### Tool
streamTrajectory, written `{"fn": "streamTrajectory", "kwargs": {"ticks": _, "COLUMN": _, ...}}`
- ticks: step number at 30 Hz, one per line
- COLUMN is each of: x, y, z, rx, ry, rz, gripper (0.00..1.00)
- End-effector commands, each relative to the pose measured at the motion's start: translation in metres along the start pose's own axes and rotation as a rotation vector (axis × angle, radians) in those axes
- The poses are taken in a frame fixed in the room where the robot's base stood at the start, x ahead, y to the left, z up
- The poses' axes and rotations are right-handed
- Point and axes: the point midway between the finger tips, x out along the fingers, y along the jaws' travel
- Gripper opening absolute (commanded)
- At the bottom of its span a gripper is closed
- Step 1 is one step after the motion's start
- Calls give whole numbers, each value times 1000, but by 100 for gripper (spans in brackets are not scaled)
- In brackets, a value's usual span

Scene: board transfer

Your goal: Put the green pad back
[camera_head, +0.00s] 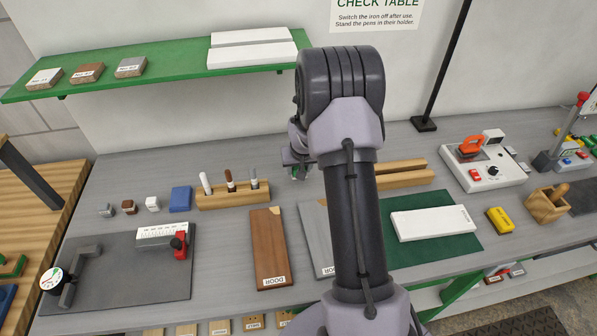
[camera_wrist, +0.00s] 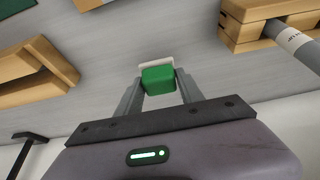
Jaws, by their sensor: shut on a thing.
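The green pad (camera_wrist: 158,80) is a small green block with a white layer on its far side. My gripper (camera_wrist: 157,88) is shut on it, with one finger at each side, in the wrist view. In the head view my gripper (camera_head: 297,168) is above the back of the grey table, between the pen holder and the wooden rails; only a bit of green shows there. The pad is held clear of the table. My arm hides part of the table's middle.
The wooden pen holder (camera_head: 234,200) with three pens stands left of my gripper, beside a blue pad (camera_head: 180,198). Wooden rails (camera_head: 395,180) lie to the right. A white board (camera_head: 433,223) lies on a green mat (camera_head: 402,255), near a yellow pad (camera_head: 499,220). A green shelf (camera_head: 150,80) is above.

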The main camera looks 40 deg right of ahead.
Motion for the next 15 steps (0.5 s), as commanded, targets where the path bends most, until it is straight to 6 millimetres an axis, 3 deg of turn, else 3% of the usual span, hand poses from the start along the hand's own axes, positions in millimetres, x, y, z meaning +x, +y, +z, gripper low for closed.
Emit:
{"fn": "streamTrajectory", "kwargs": {"ticks": 6, "x": 33, "y": 0, "z": 13, "rx": 0, "ry": -2, "rz": 0, "gripper": 7}}
{"fn": "streamTrajectory", "kwargs": {"ticks": 15, "x": 35, "y": 0, "z": 14, "rx": 0, "ry": 0, "rz": 0, "gripper": 7}}
